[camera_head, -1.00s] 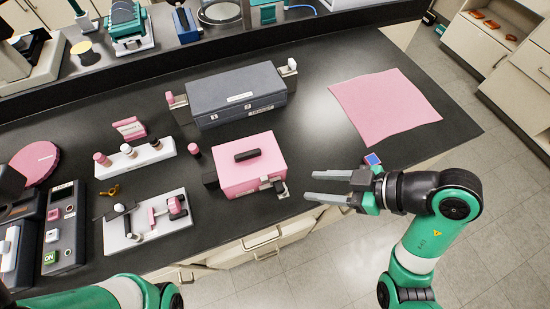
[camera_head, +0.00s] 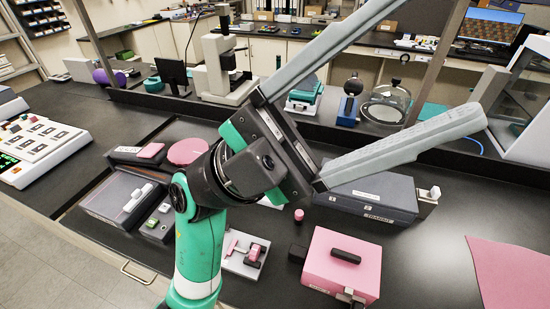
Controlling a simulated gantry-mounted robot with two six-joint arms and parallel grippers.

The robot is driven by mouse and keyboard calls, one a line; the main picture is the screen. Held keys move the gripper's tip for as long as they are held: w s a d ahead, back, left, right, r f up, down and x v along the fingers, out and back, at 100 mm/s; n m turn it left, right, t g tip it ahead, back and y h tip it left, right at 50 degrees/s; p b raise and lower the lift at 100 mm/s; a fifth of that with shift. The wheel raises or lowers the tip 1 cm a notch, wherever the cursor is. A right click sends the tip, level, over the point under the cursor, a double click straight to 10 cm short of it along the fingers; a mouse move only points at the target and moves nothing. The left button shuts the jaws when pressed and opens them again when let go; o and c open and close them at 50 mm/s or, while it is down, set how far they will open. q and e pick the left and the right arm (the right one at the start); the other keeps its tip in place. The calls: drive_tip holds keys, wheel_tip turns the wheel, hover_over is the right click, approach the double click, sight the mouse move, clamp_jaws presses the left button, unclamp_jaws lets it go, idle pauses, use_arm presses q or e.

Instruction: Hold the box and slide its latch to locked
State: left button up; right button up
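The pink box (camera_head: 325,262) sits on the dark bench at lower right of centre, with a dark handle (camera_head: 345,256) on its lid. A small metal latch part (camera_head: 350,296) shows on its front near the right corner; its position is too small to tell. My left gripper (camera_head: 436,60) looms large and close to the camera, its two grey fingers spread wide with nothing between them. It appears raised above the bench, apart from the box. The upper finger's tip runs out at the top edge. My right gripper is out of view.
A grey transit case (camera_head: 365,196) stands behind the box. A pink cloth (camera_head: 510,265) lies at right. A white fixture with pink parts (camera_head: 243,256) is left of the box, partly behind my arm. A small pink-topped cylinder (camera_head: 299,215) stands between case and box.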

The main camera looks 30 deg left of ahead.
use_arm(q)
drive_tip(key=w+d+f+n+t+y, duration=0.35)
drive_tip(key=w+f+y, duration=0.3)
drive_tip(key=f, duration=0.25)
drive_tip(key=n+g+y, duration=0.7)
drive_tip(key=n+y, duration=0.5)
drive_tip(key=y, duration=0.4)
hover_over(290, 250)
drive_tip(key=a, duration=0.3)
wheel_tip(290, 250, down, 34)
drive_tip(key=a, duration=0.2)
drive_tip(key=shift+t, duration=0.35)
drive_tip(key=x, duration=1.1)
drive_tip(key=shift+w+d+r, duration=0.1)
drive_tip(key=shift+d, duration=0.3)
